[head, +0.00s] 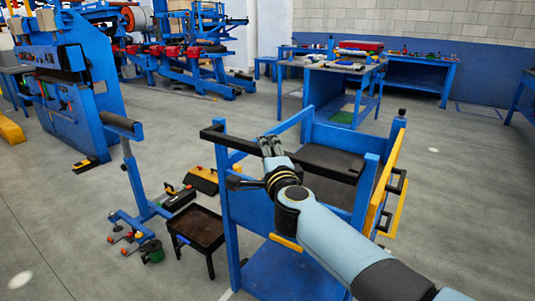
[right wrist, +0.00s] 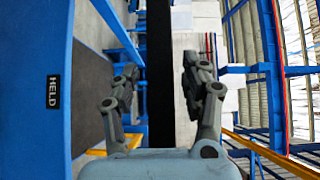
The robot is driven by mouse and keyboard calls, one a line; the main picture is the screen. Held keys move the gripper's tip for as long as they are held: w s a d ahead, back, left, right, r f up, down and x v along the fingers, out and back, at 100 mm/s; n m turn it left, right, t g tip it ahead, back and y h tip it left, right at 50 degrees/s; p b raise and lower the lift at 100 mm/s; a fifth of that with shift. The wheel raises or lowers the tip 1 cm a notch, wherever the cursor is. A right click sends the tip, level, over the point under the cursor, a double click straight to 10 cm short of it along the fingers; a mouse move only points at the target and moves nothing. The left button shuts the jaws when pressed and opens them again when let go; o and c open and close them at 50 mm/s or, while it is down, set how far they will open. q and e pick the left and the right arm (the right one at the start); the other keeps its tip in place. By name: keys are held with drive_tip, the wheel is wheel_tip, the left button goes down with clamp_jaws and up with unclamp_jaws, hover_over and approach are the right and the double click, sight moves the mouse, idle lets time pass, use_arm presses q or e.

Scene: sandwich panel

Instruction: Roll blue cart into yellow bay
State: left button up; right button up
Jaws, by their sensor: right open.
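The blue cart (head: 232,210) stands upright in the middle of the head view, with dark shelves and a black handle bar (head: 228,140) along its near top side. My right gripper (head: 271,142) is at this bar. In the right wrist view the black bar (right wrist: 160,75) runs between the two open fingers (right wrist: 163,88), with gaps on both sides. A blue panel (right wrist: 30,60) with a "HELD" label shows at the left of that view. I cannot make out a yellow bay for certain. My left gripper is not in view.
A small dark tray table (head: 198,228) and a blue stand (head: 138,185) are left of the cart. Toolboxes (head: 203,180) lie on the floor behind them. A blue workbench (head: 335,80) stands behind the cart. Floor is open to the right.

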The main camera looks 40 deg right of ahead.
clamp_jaws()
idle(0.3)
idle(0.3)
